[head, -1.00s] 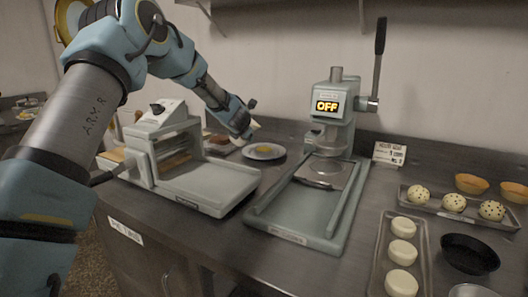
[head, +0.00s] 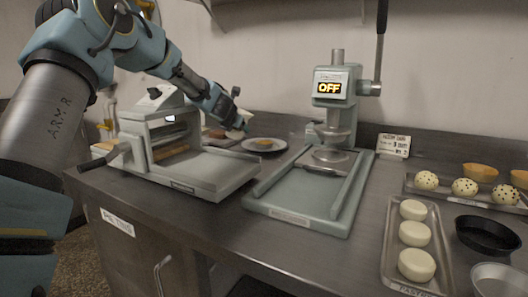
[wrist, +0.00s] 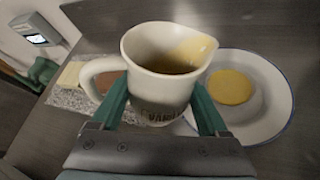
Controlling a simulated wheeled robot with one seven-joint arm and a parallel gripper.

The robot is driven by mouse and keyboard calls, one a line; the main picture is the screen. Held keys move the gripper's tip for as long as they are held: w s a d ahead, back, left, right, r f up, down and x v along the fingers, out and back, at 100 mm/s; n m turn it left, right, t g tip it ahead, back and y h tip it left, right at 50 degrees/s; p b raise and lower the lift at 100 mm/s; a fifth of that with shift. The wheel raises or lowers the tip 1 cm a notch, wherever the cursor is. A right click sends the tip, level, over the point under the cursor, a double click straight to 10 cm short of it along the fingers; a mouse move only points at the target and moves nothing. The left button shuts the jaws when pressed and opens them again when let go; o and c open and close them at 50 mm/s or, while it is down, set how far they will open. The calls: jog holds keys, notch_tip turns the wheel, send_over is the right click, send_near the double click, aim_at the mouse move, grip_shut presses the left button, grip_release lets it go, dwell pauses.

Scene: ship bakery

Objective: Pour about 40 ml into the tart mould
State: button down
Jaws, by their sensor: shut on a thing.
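My gripper (wrist: 162,108) is shut on a white jug (wrist: 150,45), its fingers on either side of the jug's body. The jug is nearly upright, with brownish liquid inside and a pale yellow smear at its spout on the right. Dark lettering on its front is partly legible. In the head view, my gripper (head: 228,112) is at the back of the counter, left of the white plate, and the jug is mostly hidden. A black round mould (head: 488,236) and a grey metal mould (head: 497,279) lie at the right; I cannot tell which is the tart mould.
A white plate (head: 279,144) holds a yellow disc (wrist: 230,87). A roller machine (head: 205,172) and a press reading OFF (head: 330,87) stand on the counter (head: 290,245). Trays of white rounds (head: 388,262) and speckled balls (head: 452,199) lie right, near orange shells (head: 480,170).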

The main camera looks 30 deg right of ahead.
jog(key=r+n+p, duration=0.1)
jog(key=r, duration=0.2)
jog(key=a+r+h+p, duration=0.1)
jog(key=r, duration=0.3)
jog(key=w+r+n+h+p, duration=0.1)
jog(key=r, duration=0.3)
jog(key=shift+a+r+n+g, duration=0.2)
jog(key=shift+a+n+g, duration=0.1)
jog(key=shift+g, duration=0.1)
